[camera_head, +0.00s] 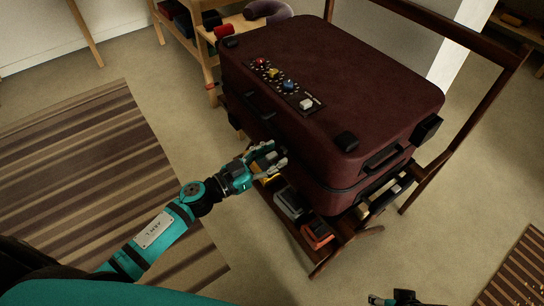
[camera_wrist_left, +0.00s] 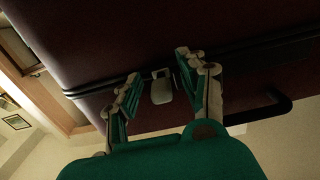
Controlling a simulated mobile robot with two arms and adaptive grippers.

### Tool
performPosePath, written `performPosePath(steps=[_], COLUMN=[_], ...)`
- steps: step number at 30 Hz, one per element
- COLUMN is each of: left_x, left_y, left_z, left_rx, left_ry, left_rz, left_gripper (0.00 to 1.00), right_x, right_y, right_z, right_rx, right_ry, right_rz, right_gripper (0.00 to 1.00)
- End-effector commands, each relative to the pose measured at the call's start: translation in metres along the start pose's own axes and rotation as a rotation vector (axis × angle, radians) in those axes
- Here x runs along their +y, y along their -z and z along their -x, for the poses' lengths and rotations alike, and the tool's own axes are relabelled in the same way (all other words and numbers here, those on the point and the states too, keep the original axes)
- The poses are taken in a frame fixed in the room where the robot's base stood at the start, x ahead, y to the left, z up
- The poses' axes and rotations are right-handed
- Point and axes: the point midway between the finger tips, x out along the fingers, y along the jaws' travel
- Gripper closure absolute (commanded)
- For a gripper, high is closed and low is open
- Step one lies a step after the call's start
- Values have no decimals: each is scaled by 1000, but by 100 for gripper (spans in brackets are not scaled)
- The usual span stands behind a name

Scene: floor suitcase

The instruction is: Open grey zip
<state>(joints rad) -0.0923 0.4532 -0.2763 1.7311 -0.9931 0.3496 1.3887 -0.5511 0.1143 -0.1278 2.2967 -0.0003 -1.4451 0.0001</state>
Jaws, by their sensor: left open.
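A dark maroon suitcase (camera_head: 335,75) lies flat on a wooden rack, shut as far as I see. In the left wrist view its side (camera_wrist_left: 150,35) fills the upper part, with a dark zip seam running across. The grey zip (camera_wrist_left: 161,88) is a small pull hanging at that seam. My left gripper (camera_head: 268,160) is at the suitcase's near side; in the left wrist view (camera_wrist_left: 160,68) it is open, its fingers on either side of the pull. Contact is not clear. In the head view the gripper hides the pull. My right gripper (camera_head: 395,299) shows only partly at the bottom edge.
The rack (camera_head: 478,115) has a raised frame at right, and its lower level holds a grey item (camera_head: 292,206) and an orange-red item (camera_head: 317,235). A dark handle (camera_wrist_left: 262,110) juts out beside my left fingers. A wooden shelf stands behind. Striped rugs lie left and right.

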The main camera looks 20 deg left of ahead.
Motion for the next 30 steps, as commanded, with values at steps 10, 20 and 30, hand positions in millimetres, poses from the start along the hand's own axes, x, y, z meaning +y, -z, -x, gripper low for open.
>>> performPosePath(steps=[10, 20, 30], left_x=[0, 0, 7], left_y=[0, 0, 1], left_z=[0, 0, 1], left_rx=[0, 0, -1], left_ry=[0, 0, -1], left_rz=[0, 0, 1], left_gripper=[79, 100, 100], right_x=[0, 1, 0], right_y=[-1, -1, -2], right_z=[-1, -2, -10], right_rx=[-4, -2, -10], right_ry=[-1, -2, 0], right_rz=[0, 2, 4], right_gripper=[58, 58, 58])
